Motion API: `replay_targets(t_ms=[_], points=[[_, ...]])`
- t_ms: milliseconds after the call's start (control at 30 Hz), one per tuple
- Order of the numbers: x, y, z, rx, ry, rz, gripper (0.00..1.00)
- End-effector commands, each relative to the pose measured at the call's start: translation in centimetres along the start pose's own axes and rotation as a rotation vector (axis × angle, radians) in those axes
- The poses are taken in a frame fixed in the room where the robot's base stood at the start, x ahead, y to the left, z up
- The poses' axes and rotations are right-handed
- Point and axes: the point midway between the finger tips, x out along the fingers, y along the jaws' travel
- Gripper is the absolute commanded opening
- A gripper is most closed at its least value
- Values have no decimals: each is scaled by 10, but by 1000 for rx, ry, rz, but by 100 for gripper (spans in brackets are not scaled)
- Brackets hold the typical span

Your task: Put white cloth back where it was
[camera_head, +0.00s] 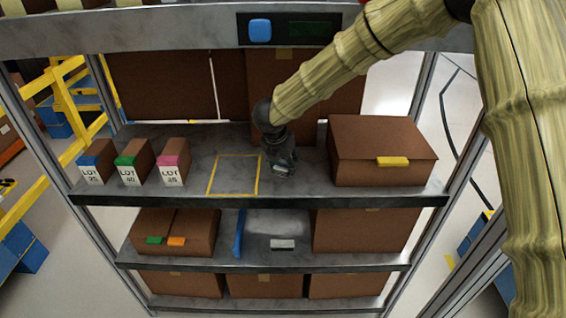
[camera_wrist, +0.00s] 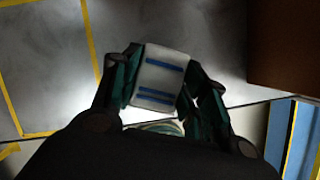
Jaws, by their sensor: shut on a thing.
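The white cloth (camera_wrist: 162,78) is a small folded piece with blue stripes. In the wrist view it sits between the two dark fingers of my gripper (camera_wrist: 158,80), which is shut on it. In the head view my gripper (camera_head: 283,168) is over the upper shelf (camera_head: 300,188), between a yellow taped outline (camera_head: 232,193) on its left and a large brown box on its right. The cloth is mostly hidden there. Whether it touches the shelf cannot be told. The outline is empty and also shows at the left of the wrist view (camera_wrist: 95,60).
The large brown box (camera_head: 380,150) with a yellow tag stands close on the right. Several LOT boxes (camera_head: 130,160) stand left of the outline. The lower shelf (camera_head: 330,262) holds boxes, a blue upright piece (camera_head: 239,235) and a small white item (camera_head: 283,244). Tall boxes stand behind.

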Motion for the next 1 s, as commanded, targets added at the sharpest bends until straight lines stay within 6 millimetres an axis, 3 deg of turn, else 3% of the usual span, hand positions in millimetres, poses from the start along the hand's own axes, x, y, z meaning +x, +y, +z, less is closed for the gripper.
replay_targets(t_ms=[300, 600, 967, 1000], points=[[8, 9, 16, 1, 1, 0, 22], [38, 8, 3, -1, 0, -1, 22], [44, 8, 1, 0, 0, 1, 22], [43, 8, 1, 0, 0, 1, 49]])
